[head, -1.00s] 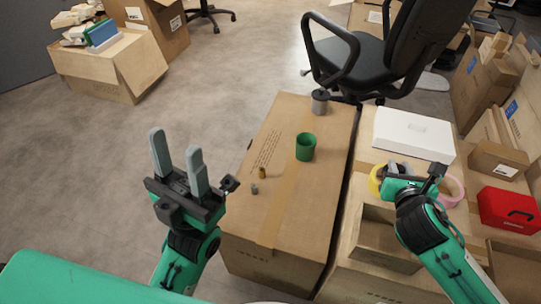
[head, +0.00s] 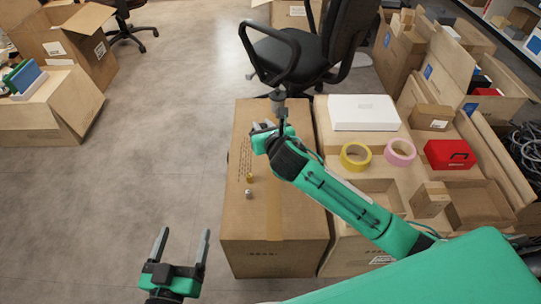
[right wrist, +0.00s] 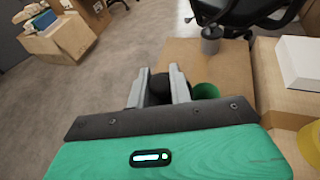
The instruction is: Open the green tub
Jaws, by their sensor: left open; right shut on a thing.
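The green tub (right wrist: 205,91) stands on the tall carton (head: 242,235) and shows in the right wrist view just right of my right gripper's fingers. Part of it is hidden behind a finger and the gripper body. In the head view my right arm covers it. My right gripper (head: 262,125) is above the carton, shut on a dark round thing (right wrist: 158,90), perhaps a lid; it shows between the fingers in the right wrist view. My left gripper (head: 184,234) is open and empty, low and left of the carton.
A grey canister (head: 278,101) with a dark top stands behind my right gripper. Two small items (head: 249,185) lie nearer on the carton. To the right are a white box (head: 363,112), a yellow tape roll (head: 355,156), a pink one (head: 400,151) and a red case (head: 449,154).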

